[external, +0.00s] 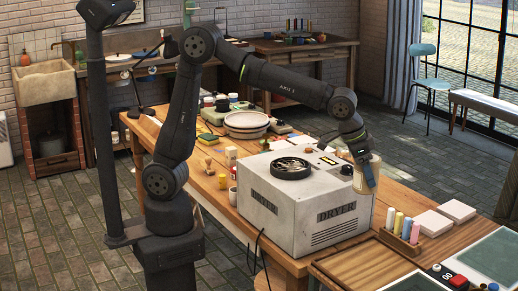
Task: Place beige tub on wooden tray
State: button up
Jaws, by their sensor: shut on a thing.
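My gripper (364,166) is at the right side of the white dryer box, shut on the beige tub (372,172). The tub is upright, and its left part is hidden behind my gripper. It appears to be held above the table, near the dryer's right edge; the exact gap cannot be told. The wooden tray (343,270) is a shallow, rimmed tray at the front right, below and in front of the tub. Its visible surface is bare.
The dryer (296,212) stands between my arm and the tray, with a dark round vent on top. A rack of colored bottles (401,234) stands just behind the tray. White tiles (447,214) and a green screen panel (495,255) lie to the right.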

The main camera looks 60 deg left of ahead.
jog(key=s+d+m+h, duration=0.1)
jog(key=s+d+m, duration=0.1)
jog(key=s+d, duration=0.4)
jog(key=s+d+m, duration=0.1)
jog(key=s+d, duration=0.2)
jog(key=s, duration=0.5)
send_over(366, 271)
notch_tip(366, 271, down, 18)
jog(key=shift+g, duration=0.4)
jog(key=shift+f, duration=2)
jog(key=shift+f, duration=0.2)
jog(key=o, duration=1.3)
jog(key=shift+a, duration=0.1)
jog(key=shift+c, duration=0.2)
jog(key=shift+r, duration=0.1)
